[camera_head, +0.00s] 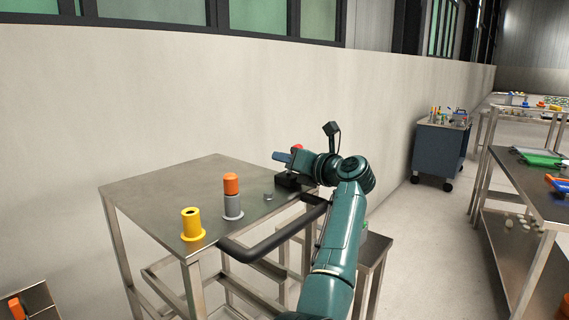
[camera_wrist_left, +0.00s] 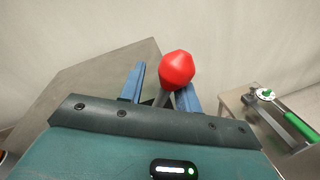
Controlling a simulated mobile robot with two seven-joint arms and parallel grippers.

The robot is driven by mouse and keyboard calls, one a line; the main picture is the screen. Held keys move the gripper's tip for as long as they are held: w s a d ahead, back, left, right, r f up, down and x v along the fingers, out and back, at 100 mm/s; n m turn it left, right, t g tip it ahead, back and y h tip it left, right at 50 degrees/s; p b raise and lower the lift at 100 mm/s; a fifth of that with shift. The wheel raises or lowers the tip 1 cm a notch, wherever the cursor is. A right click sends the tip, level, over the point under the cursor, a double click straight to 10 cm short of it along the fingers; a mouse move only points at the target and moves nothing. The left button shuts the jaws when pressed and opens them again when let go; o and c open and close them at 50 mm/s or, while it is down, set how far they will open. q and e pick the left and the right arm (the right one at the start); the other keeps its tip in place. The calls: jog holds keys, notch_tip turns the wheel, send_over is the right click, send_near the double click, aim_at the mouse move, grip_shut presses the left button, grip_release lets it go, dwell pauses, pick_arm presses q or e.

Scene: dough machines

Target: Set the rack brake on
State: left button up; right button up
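The brake lever has a red ball knob (camera_wrist_left: 177,70) on a thin grey stem. In the left wrist view the knob stands between the blue fingers of my left gripper (camera_wrist_left: 160,84), nearer the right finger. A gap shows on the left side, so the gripper is open; whether the right finger touches the lever I cannot tell. In the head view the left gripper (camera_head: 286,158) is at the far right corner of the steel-topped rack (camera_head: 160,181), and only a bit of the red knob (camera_head: 297,147) shows behind it. My right gripper is out of view.
On the rack top stand a yellow flanged cylinder (camera_head: 192,225), an orange-and-grey cylinder (camera_head: 232,198) and a small metal stud (camera_head: 268,196). A black handle bar (camera_head: 270,243) runs along the front. A wall (camera_head: 200,100) stands behind; a dark wheeled cabinet (camera_head: 438,152) is farther right.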

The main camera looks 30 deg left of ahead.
pick_arm(q)
jog(key=f+b+v, duration=0.1)
jog(key=b+v, duration=0.2)
jog(key=v, duration=0.9)
jog(key=shift+s+d+r+b, duration=0.2)
jog(key=shift+r+b, duration=0.1)
jog(key=shift+r, duration=0.15)
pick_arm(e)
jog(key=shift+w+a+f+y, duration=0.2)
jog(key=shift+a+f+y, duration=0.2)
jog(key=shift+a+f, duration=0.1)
